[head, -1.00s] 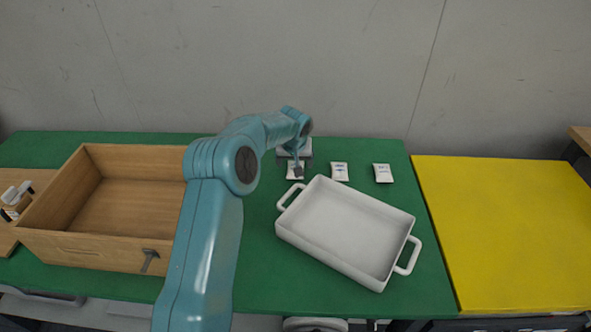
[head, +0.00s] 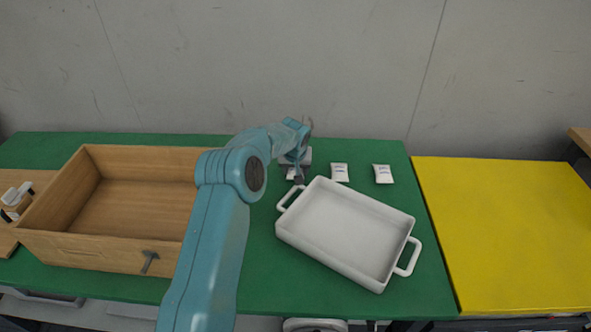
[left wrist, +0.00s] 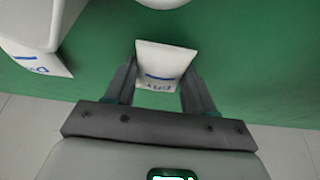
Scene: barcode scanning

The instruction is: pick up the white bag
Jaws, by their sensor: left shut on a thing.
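A white bag with blue print (left wrist: 165,62) is between the two fingers of my left gripper (left wrist: 162,85) in the left wrist view, and the gripper is shut on it. In the head view this left gripper (head: 298,179) is at the back of the green table, and the bag (head: 291,174) is mostly hidden by it. Two more white bags, a middle one (head: 340,172) and a right one (head: 383,174), lie in a row to the right. My right gripper is not in view.
A white tray with handles (head: 340,270) stands right of my arm, close in front of the bags. An open wooden box (head: 85,255) is on the left. A yellow surface (head: 510,230) lies clear on the right. A grey wall (head: 300,70) is behind.

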